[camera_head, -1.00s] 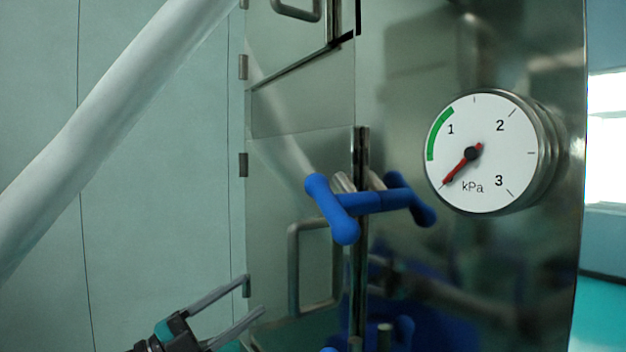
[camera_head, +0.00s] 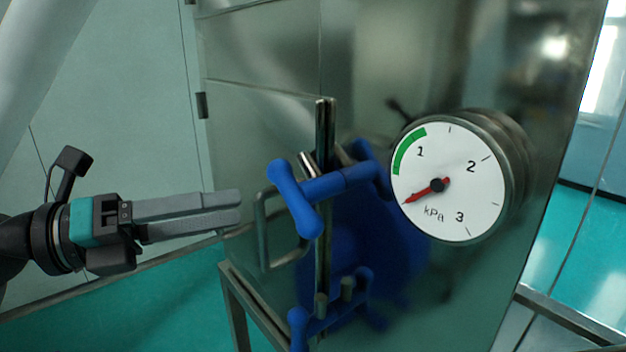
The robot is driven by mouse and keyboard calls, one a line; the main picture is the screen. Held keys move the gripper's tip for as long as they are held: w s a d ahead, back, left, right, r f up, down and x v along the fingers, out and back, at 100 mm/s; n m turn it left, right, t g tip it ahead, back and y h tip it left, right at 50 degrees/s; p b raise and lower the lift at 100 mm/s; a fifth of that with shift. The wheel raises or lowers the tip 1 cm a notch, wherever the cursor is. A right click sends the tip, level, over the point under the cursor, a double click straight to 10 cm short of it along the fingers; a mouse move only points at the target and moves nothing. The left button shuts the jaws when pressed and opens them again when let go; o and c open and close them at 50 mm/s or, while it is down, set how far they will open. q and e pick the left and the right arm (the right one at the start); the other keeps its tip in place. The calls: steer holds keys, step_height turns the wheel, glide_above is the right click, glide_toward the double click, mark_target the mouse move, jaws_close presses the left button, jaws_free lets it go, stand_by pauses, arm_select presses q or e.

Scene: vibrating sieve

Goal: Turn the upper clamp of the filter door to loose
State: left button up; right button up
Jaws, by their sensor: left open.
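The upper clamp (camera_head: 295,198) is a blue T-shaped handle on the edge of the filter door (camera_head: 262,130), left of the gauge. Its crossbar leans, top end to the left. A second blue clamp (camera_head: 299,328) sits below it, cut by the frame's bottom edge. My left gripper (camera_head: 240,207) comes in from the left, its fingers pointing right towards the upper clamp. It is open and empty, apart from the clamp, near the door's metal handle (camera_head: 262,235); the fingers overlap from this angle. My right gripper is not in view.
A round pressure gauge (camera_head: 470,205) marked kPa sticks out from the metal housing (camera_head: 480,70) right of the clamps. A metal frame leg (camera_head: 235,305) stands below the door. The left wall and green floor beside my gripper are free.

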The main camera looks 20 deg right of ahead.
mark_target(318, 192)
arm_select(q)
steer(key=d+p, duration=0.1)
steer(key=d, duration=0.3)
steer(key=d+p, duration=0.1)
steer(key=d, duration=0.3)
steer(key=d+p, duration=0.1)
steer(key=d, duration=0.3)
steer(key=shift+w, duration=0.25)
steer(key=shift+r, duration=0.1)
jaws_close()
